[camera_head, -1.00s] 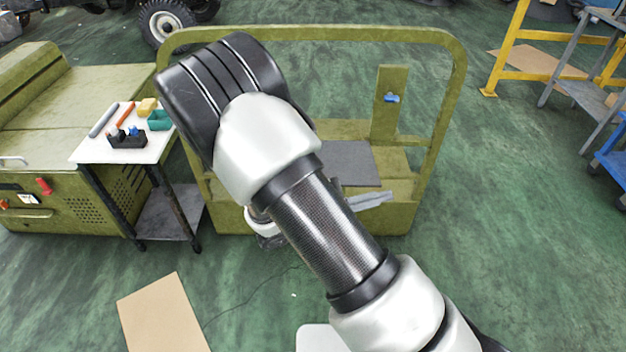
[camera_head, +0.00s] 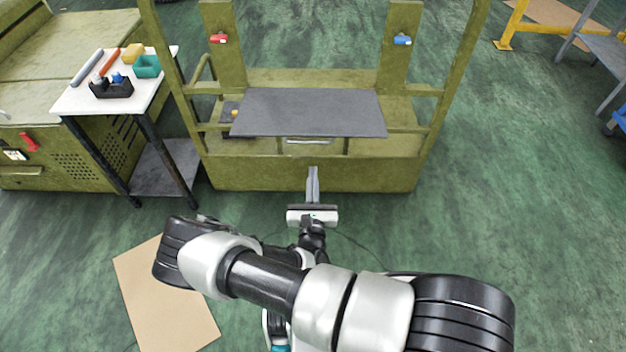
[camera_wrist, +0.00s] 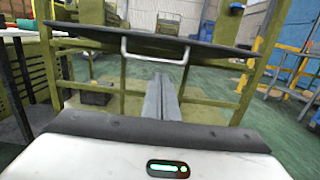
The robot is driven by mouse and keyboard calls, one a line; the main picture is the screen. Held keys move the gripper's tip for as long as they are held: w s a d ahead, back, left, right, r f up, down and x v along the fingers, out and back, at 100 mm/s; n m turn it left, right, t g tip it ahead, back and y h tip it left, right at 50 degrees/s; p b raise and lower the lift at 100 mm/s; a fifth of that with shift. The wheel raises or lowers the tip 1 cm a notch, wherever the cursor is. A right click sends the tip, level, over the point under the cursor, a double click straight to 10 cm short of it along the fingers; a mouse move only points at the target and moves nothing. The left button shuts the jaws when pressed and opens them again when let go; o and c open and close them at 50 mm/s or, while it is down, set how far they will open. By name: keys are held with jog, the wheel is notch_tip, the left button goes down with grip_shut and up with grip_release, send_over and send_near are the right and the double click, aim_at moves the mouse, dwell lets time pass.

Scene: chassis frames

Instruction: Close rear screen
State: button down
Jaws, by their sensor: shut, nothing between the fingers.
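The rear screen appears to be a flat dark grey panel (camera_head: 310,112), lying roughly level and projecting from the olive green frame (camera_head: 300,172). A pale bar handle (camera_head: 308,141) shows at its near edge. In the wrist view the panel (camera_wrist: 215,45) is seen nearly edge-on above, with its U-shaped handle (camera_wrist: 155,58) hanging below. My gripper (camera_head: 313,172) is shut and empty, its fingers pointing at the frame, in front of and lower than the panel's near edge. In the wrist view the shut fingers (camera_wrist: 160,98) are below the handle, apart from it.
Posts on the frame carry a red latch (camera_head: 219,39) and a blue latch (camera_head: 402,40). A small white-topped table (camera_head: 75,100) with tools and a green cabinet (camera_head: 75,155) stand at left. Cardboard (camera_head: 165,300) lies on the floor.

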jog(key=w+r, duration=0.4)
jog(key=w, duration=0.2)
jog(key=shift+w+r+b, duration=0.2)
jog(key=shift+w+b, duration=0.1)
jog(key=shift+b, duration=0.05)
jog(key=shift+r, duration=0.15)
